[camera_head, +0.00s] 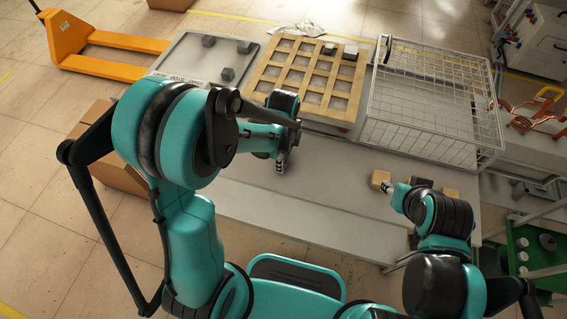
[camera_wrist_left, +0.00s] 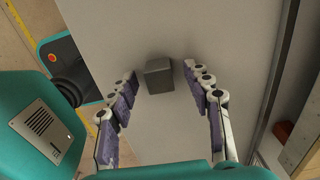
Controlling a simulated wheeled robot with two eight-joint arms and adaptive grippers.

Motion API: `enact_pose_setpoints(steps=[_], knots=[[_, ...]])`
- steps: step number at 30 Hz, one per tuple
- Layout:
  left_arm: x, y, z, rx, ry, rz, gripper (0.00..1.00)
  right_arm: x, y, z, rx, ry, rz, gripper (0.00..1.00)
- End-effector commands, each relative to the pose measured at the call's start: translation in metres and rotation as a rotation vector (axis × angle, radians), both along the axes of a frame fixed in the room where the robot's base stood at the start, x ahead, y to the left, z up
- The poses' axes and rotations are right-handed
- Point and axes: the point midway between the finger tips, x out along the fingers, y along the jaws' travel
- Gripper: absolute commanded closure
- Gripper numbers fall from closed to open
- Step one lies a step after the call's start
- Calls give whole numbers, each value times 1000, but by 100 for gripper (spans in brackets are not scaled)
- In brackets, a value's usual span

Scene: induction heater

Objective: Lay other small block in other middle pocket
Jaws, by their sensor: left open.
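A small dark grey block (camera_wrist_left: 158,75) lies on a flat grey surface in the left wrist view, just beyond and between my left fingertips. My left gripper (camera_wrist_left: 165,88) is open and empty. In the head view the left gripper (camera_head: 281,163) hangs over the bare table in front of the wooden tray; no block shows under it there.
A grey board (camera_head: 178,62) with a few dark blocks (camera_head: 227,74) lies left of the tray. A wire basket (camera_head: 425,115) stands right of it. Another brownish block (camera_head: 449,193) is beyond my right wrist. The table front (camera_head: 330,215) is clear.

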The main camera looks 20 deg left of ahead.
Motion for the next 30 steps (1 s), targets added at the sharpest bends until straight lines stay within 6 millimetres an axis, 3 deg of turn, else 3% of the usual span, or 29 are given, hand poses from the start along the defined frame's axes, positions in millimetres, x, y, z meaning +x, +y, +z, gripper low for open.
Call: enact_pose_setpoints(steps=[2, 3, 8, 9, 20, 26, 29, 30], knots=[[0, 0, 1, 0, 0, 0, 50, 0, 0, 1, 0, 0, 0, 60], [0, 0, 1, 0, 0, 0, 55, 0, 0, 1, 0, 0, 0, 60], [0, 0, 2, 0, 0, 0, 98, 0, 0, 1, 0, 0, 0, 60], [0, 0, 1, 0, 0, 0, 100, 0, 0, 1, 0, 0, 0, 60], [0, 0, 5, 0, 0, 0, 100, 0, 0, 3, 0, 0, 0, 60], [0, 0, 27, 0, 0, 0, 100, 0, 0, 15, 0, 0, 0, 60], [0, 0, 47, 0, 0, 0, 100, 0, 0, 26, 0, 0, 0, 60], [-2, -8, 52, 0, 1, -4, 100, 0, 0, 29, 0, 0, 0, 60]])
